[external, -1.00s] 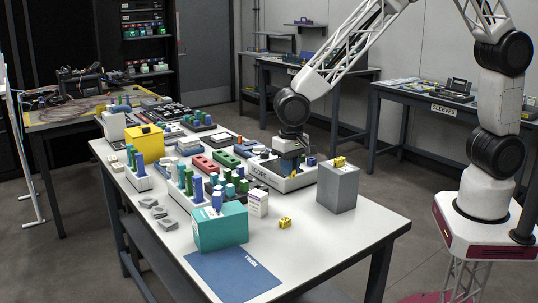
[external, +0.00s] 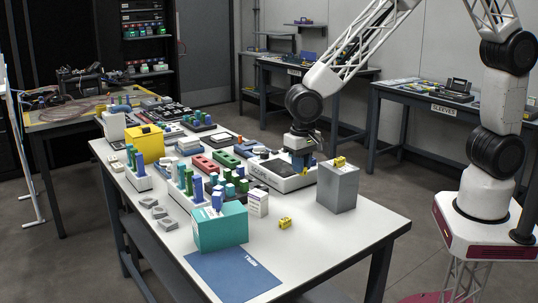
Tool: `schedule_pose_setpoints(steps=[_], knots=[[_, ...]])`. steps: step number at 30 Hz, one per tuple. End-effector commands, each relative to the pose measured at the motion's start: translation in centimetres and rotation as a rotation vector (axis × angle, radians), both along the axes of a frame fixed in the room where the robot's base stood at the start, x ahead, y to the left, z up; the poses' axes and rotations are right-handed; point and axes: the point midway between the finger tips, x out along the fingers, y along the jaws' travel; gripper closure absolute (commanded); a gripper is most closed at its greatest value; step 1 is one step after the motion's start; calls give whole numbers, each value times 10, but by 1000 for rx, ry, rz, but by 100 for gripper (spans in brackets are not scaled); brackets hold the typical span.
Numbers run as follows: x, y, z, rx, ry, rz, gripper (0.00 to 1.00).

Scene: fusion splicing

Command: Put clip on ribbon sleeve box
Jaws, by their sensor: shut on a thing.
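My gripper (external: 302,160) is low over the right end of a white tray-like device on the bench. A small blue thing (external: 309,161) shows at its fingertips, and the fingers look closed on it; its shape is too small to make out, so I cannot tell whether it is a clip. A small yellow clip-like piece (external: 339,161) sits on top of a grey box (external: 338,188). Another yellow piece (external: 285,223) lies on the bench top. A small white printed box (external: 257,203) stands behind the teal box (external: 221,229). I cannot read which box is the ribbon sleeve box.
The white device (external: 285,180) lies left of the grey box. Racks of blue and green upright pieces (external: 187,181) crowd the bench's middle. A yellow box (external: 146,143) stands at the back left. A blue mat (external: 232,275) lies at the front. The bench's right front is clear.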

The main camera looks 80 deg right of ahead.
Motion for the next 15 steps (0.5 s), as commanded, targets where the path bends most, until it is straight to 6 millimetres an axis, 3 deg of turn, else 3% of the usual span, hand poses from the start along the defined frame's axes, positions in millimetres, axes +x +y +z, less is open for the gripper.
schedule_pose_setpoints(steps=[6,15], knots=[[-24,2,7,1,1,-17,100],[-35,3,11,1,1,-28,100]])
